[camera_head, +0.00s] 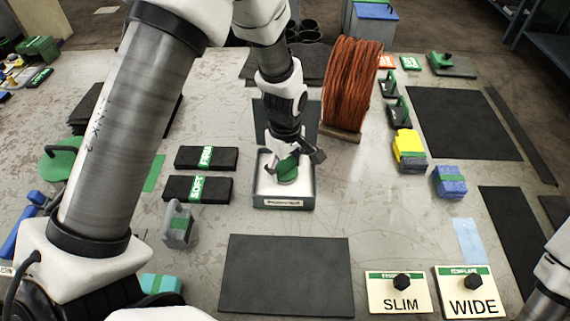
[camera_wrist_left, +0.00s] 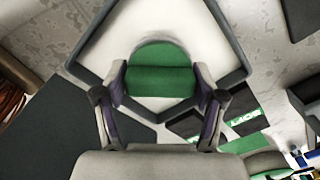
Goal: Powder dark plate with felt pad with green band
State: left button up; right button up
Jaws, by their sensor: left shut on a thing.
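The felt pad with green band (camera_head: 287,172) is inside a shallow dark-rimmed tray of white powder (camera_head: 262,190) at the middle of the table. My left gripper (camera_head: 290,160) reaches down over the tray, shut on the pad. In the left wrist view the green top of the pad (camera_wrist_left: 160,75) sits between the two fingers (camera_wrist_left: 160,95), with white powder around it. The pad's underside is hidden. A dark plate (camera_head: 288,275) lies flat and bare at the front middle. My right gripper is out of view.
Dark packs with green bands (camera_head: 198,189) lie left of the tray. A reddish cable reel (camera_head: 352,85) stands behind right. Another dark plate (camera_head: 465,123) lies at right.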

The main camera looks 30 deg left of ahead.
aim_at(284, 163)
pick_arm(q)
jog(key=shift+f, duration=0.1)
dwell(1.5)
jog(key=shift+p, duration=0.3)
notch_tip(284, 163, up, 7)
jog(key=p, duration=0.7)
